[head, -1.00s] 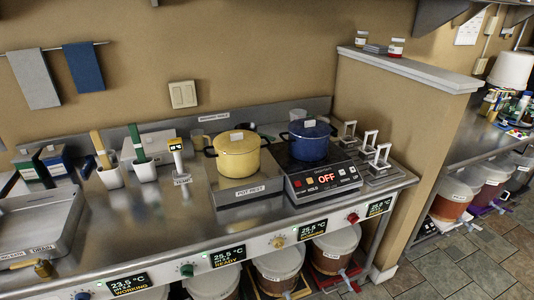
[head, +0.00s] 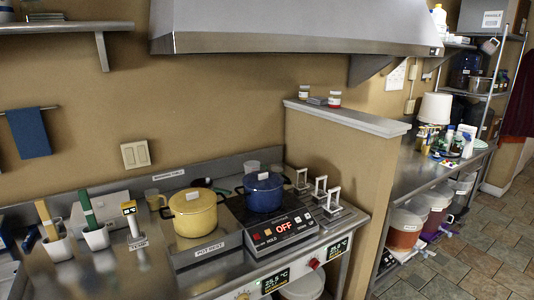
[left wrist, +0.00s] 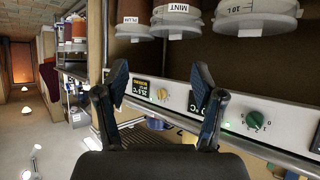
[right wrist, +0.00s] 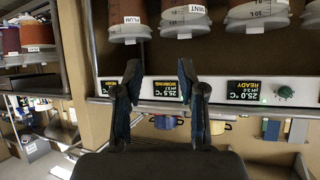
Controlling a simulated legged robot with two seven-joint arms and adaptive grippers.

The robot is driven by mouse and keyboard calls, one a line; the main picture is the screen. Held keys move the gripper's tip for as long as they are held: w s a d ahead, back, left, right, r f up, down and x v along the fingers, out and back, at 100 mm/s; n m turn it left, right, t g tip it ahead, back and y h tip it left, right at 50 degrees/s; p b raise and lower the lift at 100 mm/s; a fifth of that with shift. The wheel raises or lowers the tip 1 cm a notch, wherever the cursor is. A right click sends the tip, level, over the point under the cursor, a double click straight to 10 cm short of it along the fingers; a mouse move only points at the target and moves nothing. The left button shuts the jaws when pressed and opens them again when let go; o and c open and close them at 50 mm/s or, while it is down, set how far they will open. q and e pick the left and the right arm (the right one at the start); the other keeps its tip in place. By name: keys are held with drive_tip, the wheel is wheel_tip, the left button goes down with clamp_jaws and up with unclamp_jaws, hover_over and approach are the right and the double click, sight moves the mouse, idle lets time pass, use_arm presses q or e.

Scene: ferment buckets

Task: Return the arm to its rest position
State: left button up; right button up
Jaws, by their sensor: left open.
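Neither arm shows in the head view. My left gripper (left wrist: 159,75) shows in the left wrist view with its two dark fingers spread apart and nothing between them. Behind it is the front control panel (left wrist: 178,98) of the counter. My right gripper (right wrist: 160,82) shows in the right wrist view, also with its fingers apart and empty. The same panel (right wrist: 154,89) with its displays lies behind it. Both wrist pictures look upside down, with the buckets at the top.
On the steel counter stand a yellow pot (head: 194,213) and a blue pot (head: 263,192) beside a hob display (head: 283,228) reading OFF. A half wall (head: 340,155) divides the counter from shelving at right. Tiled floor (head: 470,245) is clear.

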use_arm(q)
drive_tip(key=s+a+f+g+y+p, duration=0.1)
drive_tip(key=s+a+f+g+p, duration=0.2)
drive_tip(key=s+f, duration=0.6)
drive_tip(key=s+a+f+g+y+p, duration=0.1)
drive_tip(key=s+a+f+g+p, duration=0.2)
drive_tip(key=s+f+g+p, duration=0.3)
drive_tip(key=s+f+g, duration=0.1)
drive_tip(key=s+f, duration=0.3)
drive_tip(key=f, duration=0.1)
drive_tip(key=shift+p, duration=0.3)
use_arm(e)
drive_tip(key=s+d+f+g+h, duration=0.1)
drive_tip(key=s+d+f+g, duration=0.2)
drive_tip(key=s+f, duration=0.6)
drive_tip(key=s+d+f+g+h, duration=0.1)
drive_tip(key=s+d+f+g, duration=0.2)
drive_tip(key=s+f+g, duration=0.4)
drive_tip(key=s+f, duration=0.3)
drive_tip(key=f, duration=0.1)
use_arm(q)
drive_tip(key=shift+f, duration=0.1)
